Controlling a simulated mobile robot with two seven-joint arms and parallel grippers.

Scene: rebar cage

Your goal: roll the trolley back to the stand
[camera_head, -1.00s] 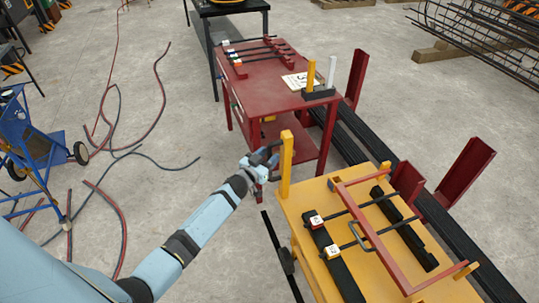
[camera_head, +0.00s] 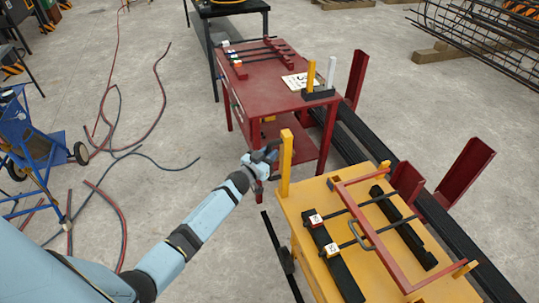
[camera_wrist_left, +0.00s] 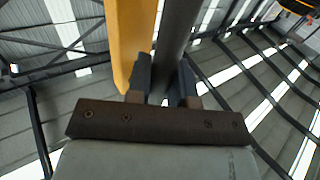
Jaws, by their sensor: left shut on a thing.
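In the left wrist view my left gripper (camera_wrist_left: 161,85) is shut on a dark round bar (camera_wrist_left: 176,45), which runs beside the yellow post. The bar looks like the trolley's handle; its ends are hidden. My right gripper is not in view.
Black rails (camera_head: 440,222) run along the floor on the right, with red upright channels (camera_head: 464,172) beside them. A red frame (camera_head: 382,233) and bars lie on the trolley. Hoses (camera_head: 118,150) and a blue cart (camera_head: 35,145) are at left.

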